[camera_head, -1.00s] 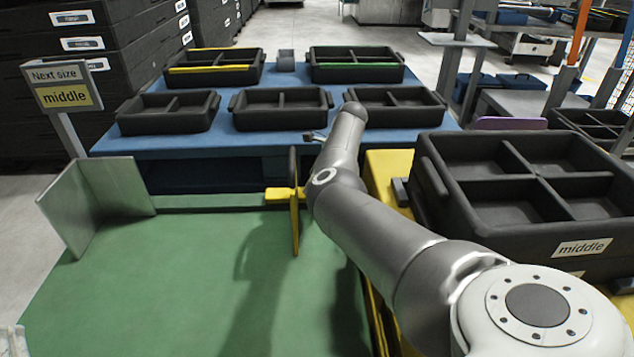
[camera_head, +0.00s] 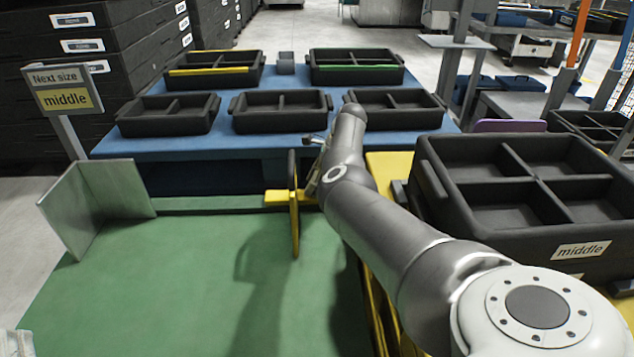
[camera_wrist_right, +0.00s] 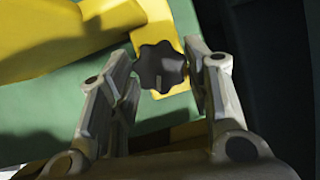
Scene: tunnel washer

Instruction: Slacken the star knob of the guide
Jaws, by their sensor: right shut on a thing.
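The yellow guide (camera_head: 295,222) stands upright at the far right part of the green table (camera_head: 200,270). In the right wrist view its yellow parts (camera_wrist_right: 60,35) lie behind the dark star knob (camera_wrist_right: 161,68). My right gripper (camera_wrist_right: 165,62) has its two fingers on either side of the knob and is shut on it. In the head view the right gripper (camera_head: 311,183) shows only in part beside the guide, behind my wrist, and the knob cannot be made out. My left gripper is not in view.
A grey angled plate (camera_head: 95,205) stands on the table's left. A black crate marked "middle" (camera_head: 580,248) sits at the right. Several black trays rest on the blue table (camera_head: 220,147) behind. A sign (camera_head: 62,90) reads "Next size middle". The green tabletop is otherwise clear.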

